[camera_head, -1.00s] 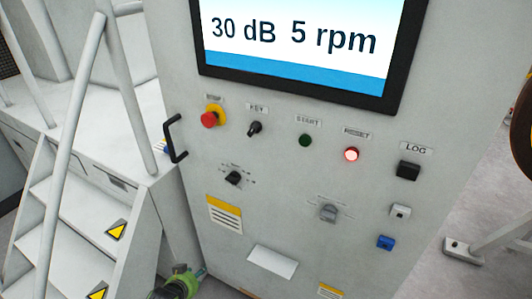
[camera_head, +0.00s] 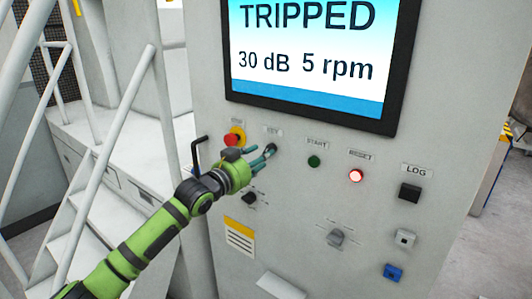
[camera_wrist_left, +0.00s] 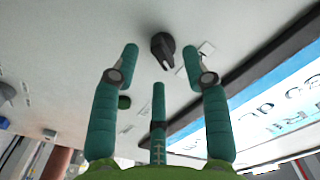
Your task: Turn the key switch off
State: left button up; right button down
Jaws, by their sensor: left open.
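The key switch (camera_head: 271,147) is a small black knob under the KEY label on the grey cabinet front. In the left wrist view the dark knob (camera_wrist_left: 163,46) sits close ahead, between the tips of the two outer fingers. My left gripper (camera_head: 267,153), with green-teal fingers, is at the key switch and partly hides it. In the left wrist view the gripper (camera_wrist_left: 160,62) is open, its fingers spread and nothing held. I cannot tell whether any finger touches the knob. My right gripper is not in view.
A red emergency stop (camera_head: 232,139) is just left of my gripper, with a black handle (camera_head: 197,155) beyond it. A selector knob (camera_head: 250,198) is below. Green start (camera_head: 314,161) and lit reset (camera_head: 356,175) buttons are right. The screen (camera_head: 312,65) above reads TRIPPED.

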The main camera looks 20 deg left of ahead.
pick_arm(q)
jog(key=shift+x, duration=1.4)
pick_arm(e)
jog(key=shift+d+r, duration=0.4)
pick_arm(q)
jog(key=shift+d, duration=0.1)
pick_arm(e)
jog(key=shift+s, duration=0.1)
pick_arm(q)
jog(key=shift+s, duration=0.1)
grip_shut()
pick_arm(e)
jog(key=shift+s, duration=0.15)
